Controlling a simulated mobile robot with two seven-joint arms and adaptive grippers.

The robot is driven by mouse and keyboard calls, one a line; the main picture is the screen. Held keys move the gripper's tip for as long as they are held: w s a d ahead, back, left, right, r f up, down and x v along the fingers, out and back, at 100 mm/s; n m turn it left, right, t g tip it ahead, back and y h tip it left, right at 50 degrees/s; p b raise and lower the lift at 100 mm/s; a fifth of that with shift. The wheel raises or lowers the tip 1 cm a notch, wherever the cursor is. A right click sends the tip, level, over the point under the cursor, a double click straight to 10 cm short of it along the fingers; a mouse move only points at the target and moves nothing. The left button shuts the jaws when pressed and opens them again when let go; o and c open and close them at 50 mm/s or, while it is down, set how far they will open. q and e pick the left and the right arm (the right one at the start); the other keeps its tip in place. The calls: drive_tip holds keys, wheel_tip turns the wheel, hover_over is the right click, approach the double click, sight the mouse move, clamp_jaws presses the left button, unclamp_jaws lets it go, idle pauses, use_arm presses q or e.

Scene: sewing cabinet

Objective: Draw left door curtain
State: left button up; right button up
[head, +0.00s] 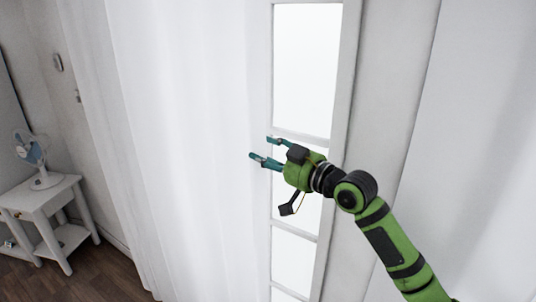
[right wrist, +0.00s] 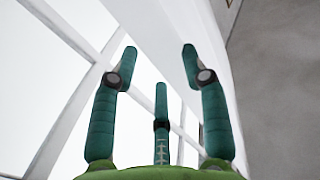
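A long white curtain (head: 185,120) hangs at the left of the glazed door (head: 304,133) in the head view. Its right edge runs down beside the door's panes. My right gripper (head: 261,147) is in front of the door, with its teal fingertips pointing left at the curtain's right edge. The fingers are spread and nothing is between them. I cannot tell whether a fingertip touches the cloth. The right wrist view shows the same gripper (right wrist: 160,55) open and empty, with window panes to its left. My left gripper is not in view.
Another white curtain (head: 485,150) hangs at the right, behind my right arm. A small white side table (head: 45,196) with a fan (head: 36,158) on it stands at the far left by the wall. Dark wooden floor (head: 95,275) is bare in front of it.

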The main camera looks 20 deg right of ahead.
drive_tip(key=v, duration=1.2)
idle(0.4)
